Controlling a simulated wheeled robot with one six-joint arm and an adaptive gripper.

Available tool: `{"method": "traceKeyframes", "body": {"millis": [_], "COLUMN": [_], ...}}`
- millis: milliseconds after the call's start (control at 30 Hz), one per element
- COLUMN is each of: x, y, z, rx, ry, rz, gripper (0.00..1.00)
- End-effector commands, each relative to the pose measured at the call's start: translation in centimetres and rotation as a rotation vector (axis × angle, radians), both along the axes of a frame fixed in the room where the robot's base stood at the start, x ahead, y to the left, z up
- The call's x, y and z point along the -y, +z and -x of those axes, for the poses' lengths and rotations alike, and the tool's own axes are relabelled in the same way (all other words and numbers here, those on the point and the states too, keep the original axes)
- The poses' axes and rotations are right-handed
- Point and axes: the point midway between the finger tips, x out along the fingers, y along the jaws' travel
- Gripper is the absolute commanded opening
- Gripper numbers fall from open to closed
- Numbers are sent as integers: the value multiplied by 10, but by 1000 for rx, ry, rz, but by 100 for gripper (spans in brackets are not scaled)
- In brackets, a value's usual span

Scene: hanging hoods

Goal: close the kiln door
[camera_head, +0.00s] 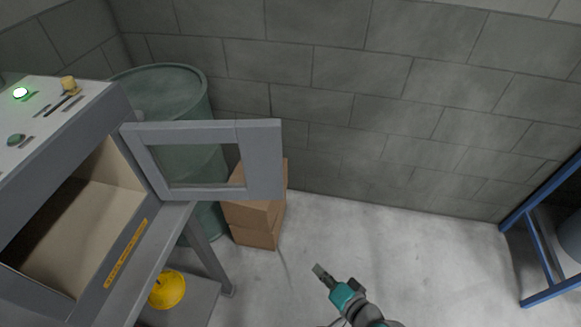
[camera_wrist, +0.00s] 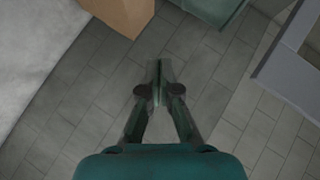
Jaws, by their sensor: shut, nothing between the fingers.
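The kiln (camera_head: 150,240) stands at the left in the head view, a grey body with a beige chamber that is open to view. Its door (camera_head: 262,160) is a grey frame with a rectangular window, swung wide open to the right of the chamber. Part of a grey frame that looks like the door (camera_wrist: 290,65) shows at the right of the wrist view. My gripper (camera_head: 319,270) is below and to the right of the door in the head view, apart from it. In the wrist view my gripper (camera_wrist: 158,68) has its fingers together with nothing between them.
A green drum (camera_head: 165,90) and stacked cardboard boxes (camera_head: 257,225) stand behind the door by the block wall. A yellow object (camera_head: 167,289) sits beneath the kiln. A blue frame (camera_head: 545,240) stands at the far right. The floor between is clear.

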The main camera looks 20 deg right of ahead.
Motion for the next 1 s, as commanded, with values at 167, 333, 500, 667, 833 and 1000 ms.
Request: {"method": "traceKeyframes", "body": {"millis": [167,333,500,667,833,1000], "x": [11,26,46,66,79,81], "y": [29,72,127,176,208,218], "z": [-64,-111,-143,-155,-156,-157], "rx": [36,73,109,131,139,139], "ry": [62,168,309,441,533,566], "rz": [-208,-375,-497,-561,-587,-592], "gripper": [0,0,0,0,0,0]}}
